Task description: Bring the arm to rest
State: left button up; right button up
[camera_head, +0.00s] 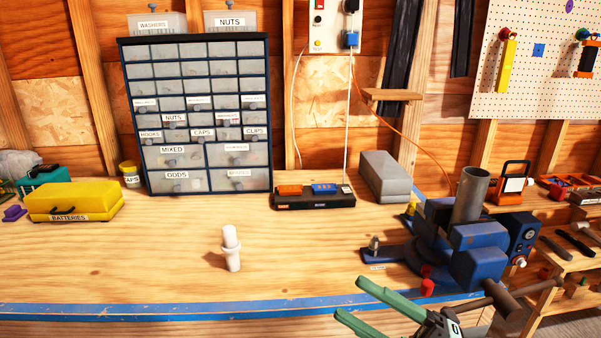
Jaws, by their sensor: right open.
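My right gripper (349,298) shows at the bottom, right of centre, in front of the bench's blue front edge. Its two green fingers point left and stand apart, with nothing between them. The rest of my right arm is mostly out of the picture. My left gripper is not in view.
A blue vise (478,268) is just behind and right of my right gripper. A white bottle-like object (231,250) stands upright on the wooden bench (130,262). A yellow batteries case (75,202), a drawer cabinet (197,115) and a black charger (315,201) stand farther back. The front left is clear.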

jog(key=w+d+f+m+t+h, duration=0.2)
jog(key=d+f+m+t+h, duration=0.15)
jog(key=f+m+h, duration=0.4)
jog(key=w+d+f+m+t+h, duration=0.1)
jog(key=d+f+m+t+h, duration=0.3)
jog(key=f+m, duration=0.6)
jog(key=s+f+m+g+h, duration=0.3)
jog(key=s+f, duration=0.4)
jog(key=f, duration=0.4)
jog(key=s+f+m+g+h, duration=0.3)
jog(key=s+f+m+g, duration=0.2)
jog(key=s+f, duration=0.3)
notch_tip(320, 180, down, 3)
jog(key=shift+s+d+r, duration=0.1)
jog(key=shift+s+d, duration=0.15)
jog(key=shift+o, duration=0.2)
